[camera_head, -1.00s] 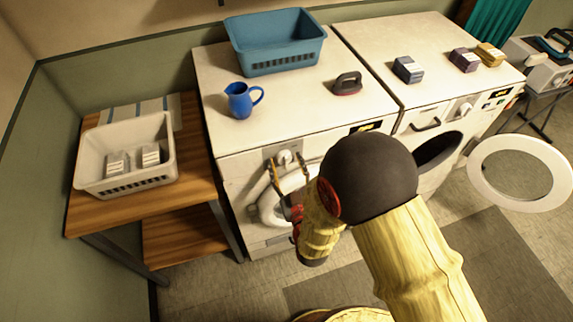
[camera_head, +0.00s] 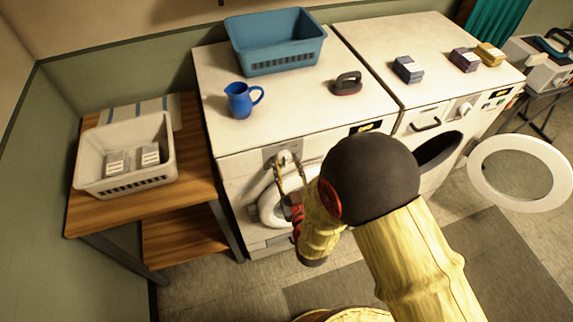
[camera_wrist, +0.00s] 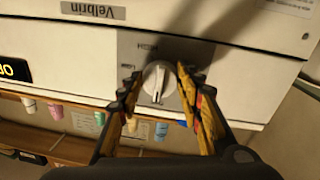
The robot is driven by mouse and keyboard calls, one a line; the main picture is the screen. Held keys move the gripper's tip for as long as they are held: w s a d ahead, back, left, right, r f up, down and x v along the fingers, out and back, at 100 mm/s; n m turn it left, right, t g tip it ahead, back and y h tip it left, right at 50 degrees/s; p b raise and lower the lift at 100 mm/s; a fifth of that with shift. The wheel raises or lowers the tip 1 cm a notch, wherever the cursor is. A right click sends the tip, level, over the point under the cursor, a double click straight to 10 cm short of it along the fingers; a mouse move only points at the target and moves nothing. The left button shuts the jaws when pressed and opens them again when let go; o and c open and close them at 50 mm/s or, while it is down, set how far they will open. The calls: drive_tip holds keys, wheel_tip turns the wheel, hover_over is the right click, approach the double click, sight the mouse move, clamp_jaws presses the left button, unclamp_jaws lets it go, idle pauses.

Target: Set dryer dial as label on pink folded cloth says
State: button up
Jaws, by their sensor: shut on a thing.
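A white round dial (camera_wrist: 155,78) sits on a grey panel on the front of the left machine (camera_head: 255,175). In the head view the dial (camera_head: 283,156) shows between my fingertips. My gripper (camera_wrist: 158,84) is shut on the dial, one finger on each side. Small upside-down print stands by the dial in the wrist view; I cannot read it surely. Folded cloths with white labels, one blue-grey (camera_head: 407,70), one purple (camera_head: 463,61) and one yellow (camera_head: 489,54), lie on the right machine (camera_head: 440,85). I cannot make out a pink one or read any label.
A blue basket (camera_head: 275,55), a blue jug (camera_head: 240,101) and a dark iron (camera_head: 347,84) stand on the left machine. A white basket (camera_head: 93,160) with two small labelled items is on the wooden table (camera_head: 190,205). The right machine's round door (camera_head: 484,190) hangs open.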

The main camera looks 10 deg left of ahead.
drive_tip(key=m+b, duration=0.3)
drive_tip(key=m, duration=0.1)
drive_tip(key=shift+m, duration=0.3)
drive_tip(key=m+b, duration=0.3)
drive_tip(key=m, duration=0.2)
drive_tip(key=shift+a+g+b, duration=0.1)
drive_tip(key=shift+g+b, duration=0.3)
drive_tip(key=m+b, duration=0.4)
drive_tip(key=m, duration=0.1)
drive_tip(key=shift+r, duration=0.15)
drive_tip(key=shift+r+m+g+y+b, duration=0.15)
drive_tip(key=shift+m+g+y+b, duration=0.25)
drive_tip(key=shift+m+b, duration=1.2)
drive_tip(key=shift+m, duration=0.5)
drive_tip(key=o, duration=1.2)
drive_tip(key=shift+c, duration=0.2)
